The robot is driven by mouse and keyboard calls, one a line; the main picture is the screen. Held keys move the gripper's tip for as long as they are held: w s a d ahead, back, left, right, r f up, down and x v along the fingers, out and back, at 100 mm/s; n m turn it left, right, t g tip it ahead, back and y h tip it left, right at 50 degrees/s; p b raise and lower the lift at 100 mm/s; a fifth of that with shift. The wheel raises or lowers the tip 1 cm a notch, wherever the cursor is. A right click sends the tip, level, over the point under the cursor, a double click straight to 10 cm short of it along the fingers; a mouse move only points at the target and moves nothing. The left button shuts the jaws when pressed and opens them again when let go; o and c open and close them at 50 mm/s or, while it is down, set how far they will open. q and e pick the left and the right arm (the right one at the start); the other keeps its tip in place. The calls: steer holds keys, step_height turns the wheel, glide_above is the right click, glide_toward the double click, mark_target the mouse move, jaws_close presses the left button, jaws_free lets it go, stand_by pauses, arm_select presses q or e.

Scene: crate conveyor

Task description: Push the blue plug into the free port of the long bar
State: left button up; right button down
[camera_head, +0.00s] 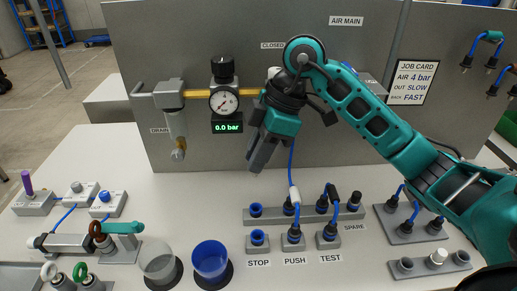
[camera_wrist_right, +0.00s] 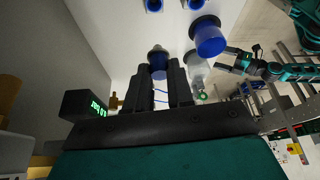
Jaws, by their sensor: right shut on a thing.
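In the head view the fingers hide the plug. Two open blue ports (camera_wrist_right: 153,5) show at the top of the wrist view.
A STOP port (camera_head: 258,238) stands empty before the bar, beside the plugged PUSH (camera_head: 294,237) and TEST (camera_head: 329,237) ports. A blue cup (camera_head: 210,259) and a clear cup (camera_head: 158,262) stand front left. The panel (camera_head: 200,145) with a gauge (camera_head: 223,101) rises behind.

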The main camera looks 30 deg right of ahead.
steer(key=shift+s+f, duration=0.1)
steer(key=shift+f, duration=0.45)
step_height(320, 180, down, 7)
steer(key=b, duration=0.5)
steer(key=shift+r+b, duration=0.15)
steer(key=shift+b, duration=0.25)
steer(key=shift+f, duration=0.55)
steer(key=shift+f+p, duration=0.1)
steer(key=shift+p, duration=0.2)
steer(key=shift+f, duration=0.9)
stand_by(0.8)
